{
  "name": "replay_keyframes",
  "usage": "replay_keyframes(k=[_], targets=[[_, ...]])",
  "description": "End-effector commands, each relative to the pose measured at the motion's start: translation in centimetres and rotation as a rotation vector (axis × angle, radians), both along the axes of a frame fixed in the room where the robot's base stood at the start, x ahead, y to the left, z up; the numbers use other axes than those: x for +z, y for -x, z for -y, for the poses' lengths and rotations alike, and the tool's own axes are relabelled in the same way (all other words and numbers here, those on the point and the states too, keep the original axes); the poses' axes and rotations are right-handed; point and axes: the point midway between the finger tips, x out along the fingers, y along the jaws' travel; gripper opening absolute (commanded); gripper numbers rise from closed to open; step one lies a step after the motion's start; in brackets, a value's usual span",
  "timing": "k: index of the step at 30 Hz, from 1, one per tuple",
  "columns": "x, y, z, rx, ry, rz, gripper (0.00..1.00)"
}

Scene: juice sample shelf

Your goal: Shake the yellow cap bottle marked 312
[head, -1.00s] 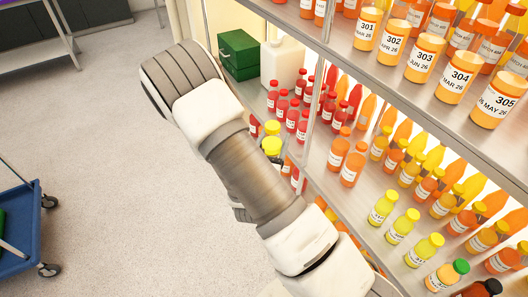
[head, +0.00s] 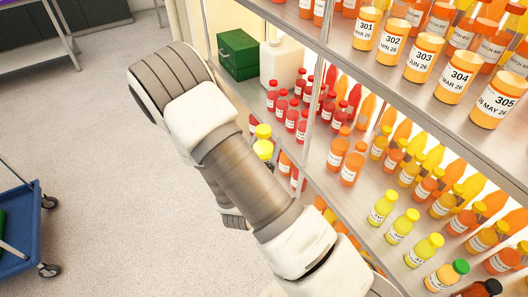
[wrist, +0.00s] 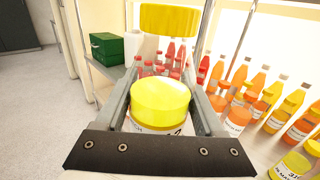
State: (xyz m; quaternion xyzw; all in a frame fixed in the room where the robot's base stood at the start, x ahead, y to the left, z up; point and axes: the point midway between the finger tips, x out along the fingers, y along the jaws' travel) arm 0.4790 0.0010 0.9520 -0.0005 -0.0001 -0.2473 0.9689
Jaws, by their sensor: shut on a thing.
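My gripper (wrist: 163,95) is shut on a bottle in the wrist view, one finger on each side of it. The bottle's yellow cap (wrist: 168,18) shows at the top of the wrist view, above its yellow upper body (wrist: 160,95). The neck between looks clear. A white label shows below, but its number is mostly cut off by my gripper, so I cannot read 312. In the head view the same yellow bottle (head: 263,149) shows beyond my arm, roughly upright and apart from the shelf; my arm hides most of my gripper there.
The lower shelf (head: 318,180) at right holds red bottles (head: 292,118), orange bottles (head: 351,167) and yellow bottles (head: 402,225). Large orange bottles (head: 425,60) stand on the upper shelf. The floor (head: 95,110) at left is open; a blue cart (head: 20,225) stands there.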

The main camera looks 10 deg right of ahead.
Motion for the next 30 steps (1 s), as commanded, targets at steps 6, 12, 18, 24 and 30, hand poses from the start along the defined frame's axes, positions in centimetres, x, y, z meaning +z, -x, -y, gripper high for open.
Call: replay_keyframes(k=[6,12,18,24,30], targets=[[0.1,-1.4,5.9,-0.016,0.006,0.001,0.0],[0.0,-0.4,0.5,0.016,-0.007,0.002,0.0],[0.1,-1.6,6.7,-0.015,0.006,0.001,0.0],[0.0,-0.2,-0.1,0.013,-0.007,0.002,0.0],[0.1,-1.8,7.1,-0.011,0.005,0.001,0.0]])
